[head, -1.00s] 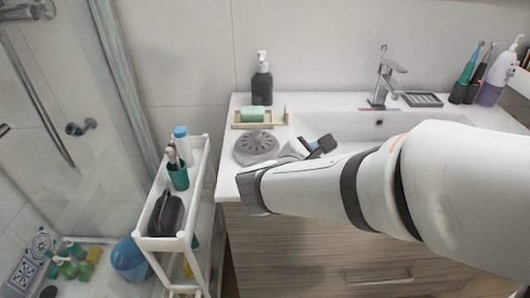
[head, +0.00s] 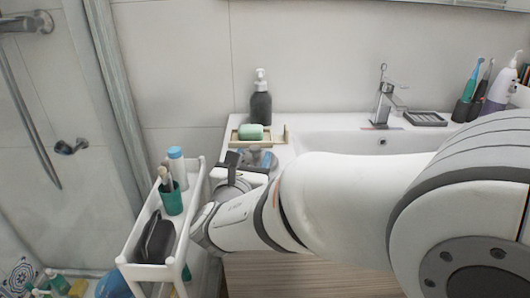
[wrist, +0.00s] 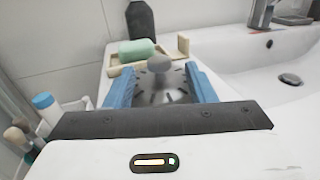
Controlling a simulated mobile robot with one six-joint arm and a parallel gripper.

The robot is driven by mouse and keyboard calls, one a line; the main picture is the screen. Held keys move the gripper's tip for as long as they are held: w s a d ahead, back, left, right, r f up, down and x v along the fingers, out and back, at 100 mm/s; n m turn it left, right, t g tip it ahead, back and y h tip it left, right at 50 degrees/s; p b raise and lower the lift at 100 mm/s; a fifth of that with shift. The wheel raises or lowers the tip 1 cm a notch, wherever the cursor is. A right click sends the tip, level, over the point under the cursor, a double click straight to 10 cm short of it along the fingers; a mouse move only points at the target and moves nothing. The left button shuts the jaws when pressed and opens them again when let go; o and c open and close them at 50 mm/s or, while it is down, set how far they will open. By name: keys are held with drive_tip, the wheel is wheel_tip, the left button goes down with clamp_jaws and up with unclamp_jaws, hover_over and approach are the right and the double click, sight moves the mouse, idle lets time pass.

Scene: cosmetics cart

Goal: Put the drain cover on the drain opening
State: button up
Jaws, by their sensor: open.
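The drain cover (wrist: 165,88) is a grey round disc with dark slots and a raised knob (wrist: 159,63). It lies on the white counter left of the basin. My gripper (wrist: 162,88) is open, with one blue finger on each side of the cover in the wrist view. I cannot tell whether the fingers touch it. The near part of the cover is hidden by the gripper body. In the head view my gripper (head: 257,158) is over the counter's left end and mostly hides the cover. A small round drain (wrist: 291,79) shows in the basin floor in the wrist view.
A wooden tray (head: 234,138) with green soap (head: 250,132) lies just behind the gripper, with a dark soap dispenser (head: 260,104) beyond. The tap (head: 383,100) stands behind the basin (head: 335,143). A white cart (head: 140,242) with a green cup (head: 171,200) stands at left.

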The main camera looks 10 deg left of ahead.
drive_tip(key=shift+w, duration=0.3)
drive_tip(key=shift+c, duration=0.3)
clamp_jaws()
